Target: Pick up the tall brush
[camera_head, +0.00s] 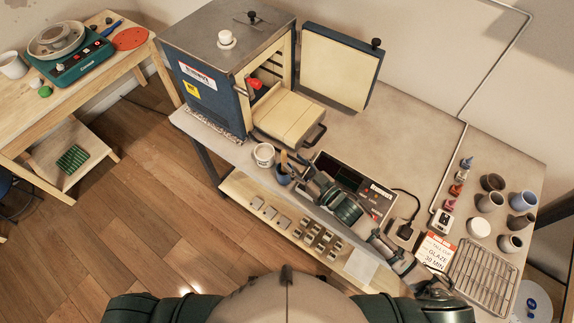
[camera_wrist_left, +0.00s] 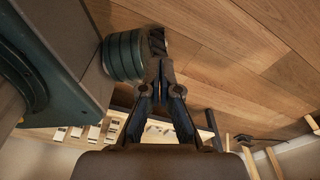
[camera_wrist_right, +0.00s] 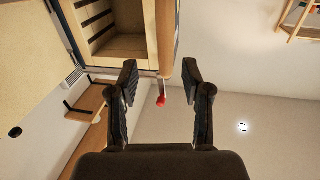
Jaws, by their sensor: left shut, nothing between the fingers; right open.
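In the right wrist view my right gripper (camera_wrist_right: 160,82) is spread with a clear gap; I cannot tell whether the handle lies between the fingers. My left gripper (camera_wrist_left: 161,68) is shut and empty, over the floor in its wrist view and unseen in the head view.
The kiln (camera_head: 215,65) with its door open stands behind the cup. A white cup (camera_head: 264,154) is just left. A black control box (camera_head: 350,180) lies right. Small pots (camera_head: 490,201) and a wire rack (camera_head: 483,271) fill the table's right end.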

